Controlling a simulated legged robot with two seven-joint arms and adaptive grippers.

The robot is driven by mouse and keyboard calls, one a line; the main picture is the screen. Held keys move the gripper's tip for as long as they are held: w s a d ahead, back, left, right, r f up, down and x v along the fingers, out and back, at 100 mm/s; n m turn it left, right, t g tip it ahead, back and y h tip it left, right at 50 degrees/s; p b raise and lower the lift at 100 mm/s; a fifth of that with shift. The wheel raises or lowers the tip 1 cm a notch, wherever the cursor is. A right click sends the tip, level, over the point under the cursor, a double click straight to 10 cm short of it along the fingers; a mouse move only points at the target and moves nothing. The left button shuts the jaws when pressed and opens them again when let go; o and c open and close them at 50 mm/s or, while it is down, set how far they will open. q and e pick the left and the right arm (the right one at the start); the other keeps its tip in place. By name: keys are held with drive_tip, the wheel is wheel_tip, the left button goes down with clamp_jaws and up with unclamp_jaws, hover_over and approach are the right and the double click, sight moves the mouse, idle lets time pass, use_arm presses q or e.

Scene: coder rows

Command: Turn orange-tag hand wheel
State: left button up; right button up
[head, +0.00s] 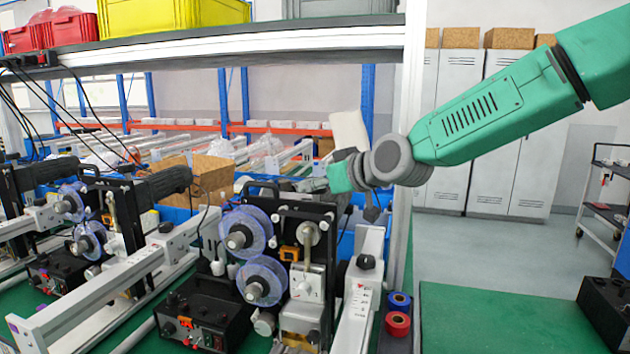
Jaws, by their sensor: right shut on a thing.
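My right gripper (312,185) reaches in from the right at the top of the nearer black coder (322,218). It is shut on a part there, but the fingers and the coder's top hide that part, so I cannot tell its shape. An orange piece (289,253) sits on the coder's front, below and left of the gripper. A pale round wheel (308,234) is beside it. No hand wheel with a tag shows clearly. My left gripper is not in view.
Two blue-rimmed reels (246,232) are on the coder's left side. A black control box (203,312) stands in front. A second coder (125,228) is at left. A white upright post (408,120) rises close to my right wrist. A green mat (490,320) is clear at right.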

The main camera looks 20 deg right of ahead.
drive_tip(key=m+h, duration=0.1)
drive_tip(key=m+t+h+p, duration=0.1)
drive_tip(key=shift+a+r+h, duration=0.1)
drive_tip(key=shift+r+h, duration=0.2)
drive_tip(key=shift+h, duration=0.1)
drive_tip(key=shift+w+m+h+p, duration=0.1)
drive_tip(key=shift+m+h+p, duration=0.6)
drive_tip(key=shift+m+h, duration=0.65)
drive_tip(key=shift+m, duration=0.25)
drive_tip(key=o, duration=1.2)
drive_tip(key=shift+f, duration=0.2)
